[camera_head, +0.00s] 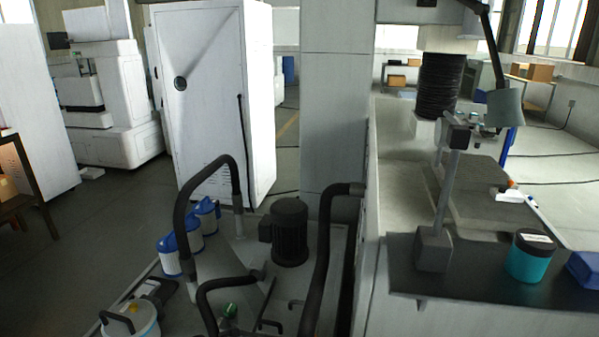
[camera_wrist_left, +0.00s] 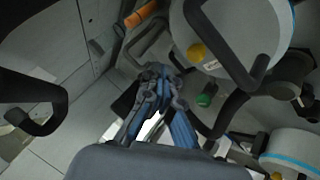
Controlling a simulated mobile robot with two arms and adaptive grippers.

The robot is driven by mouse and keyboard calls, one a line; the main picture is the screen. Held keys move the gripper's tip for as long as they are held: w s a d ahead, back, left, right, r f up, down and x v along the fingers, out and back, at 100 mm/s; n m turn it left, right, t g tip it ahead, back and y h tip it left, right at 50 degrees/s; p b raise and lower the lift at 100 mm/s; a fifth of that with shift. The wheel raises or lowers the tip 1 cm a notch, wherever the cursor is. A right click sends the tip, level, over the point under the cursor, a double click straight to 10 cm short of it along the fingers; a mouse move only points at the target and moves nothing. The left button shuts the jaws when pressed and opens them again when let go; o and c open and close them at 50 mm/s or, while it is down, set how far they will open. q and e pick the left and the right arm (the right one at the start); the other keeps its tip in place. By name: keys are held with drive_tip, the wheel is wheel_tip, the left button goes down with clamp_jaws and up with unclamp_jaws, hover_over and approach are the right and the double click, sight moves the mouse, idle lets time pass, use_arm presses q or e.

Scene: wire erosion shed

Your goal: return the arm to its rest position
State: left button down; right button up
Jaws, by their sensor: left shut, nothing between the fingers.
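My left gripper (camera_wrist_left: 155,72) shows in the left wrist view, with its dark and blue fingers drawn together at the tips and nothing held between them. It points toward a cluster of pale round canisters and black hoses. No part of my left arm can be made out in the head view. My right gripper is in neither view.
A white canister with a black handle (camera_wrist_left: 235,35), a green knob (camera_wrist_left: 207,95) and a black hose (camera_wrist_left: 35,120) lie around the gripper. The head view shows a black motor (camera_head: 290,232), blue-and-white filters (camera_head: 171,256), a white cabinet (camera_head: 215,100) and a teal jar (camera_head: 528,260).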

use_arm(q)
drive_tip(key=s+d+m+g, duration=0.1)
drive_tip(key=s+m, duration=0.2)
drive_tip(key=s, duration=1.2)
drive_tip(key=s+a+m+g+y, duration=0.1)
drive_tip(key=s+a+g+y, duration=0.1)
drive_tip(key=s+a, duration=0.45)
drive_tip(key=s+a+g+y, duration=0.15)
drive_tip(key=s+a, duration=0.25)
drive_tip(key=s, duration=0.5)
wheel_tip(320, 180, down, 26)
drive_tip(key=s, duration=0.2)
drive_tip(key=s+a+f+g+y, duration=0.1)
drive_tip(key=s+a+f+g, duration=0.1)
drive_tip(key=s+f, duration=1.3)
drive_tip(key=shift+s+a+f+m, duration=0.2)
drive_tip(key=shift+s+a+m, duration=0.15)
drive_tip(key=shift+s, duration=0.3)
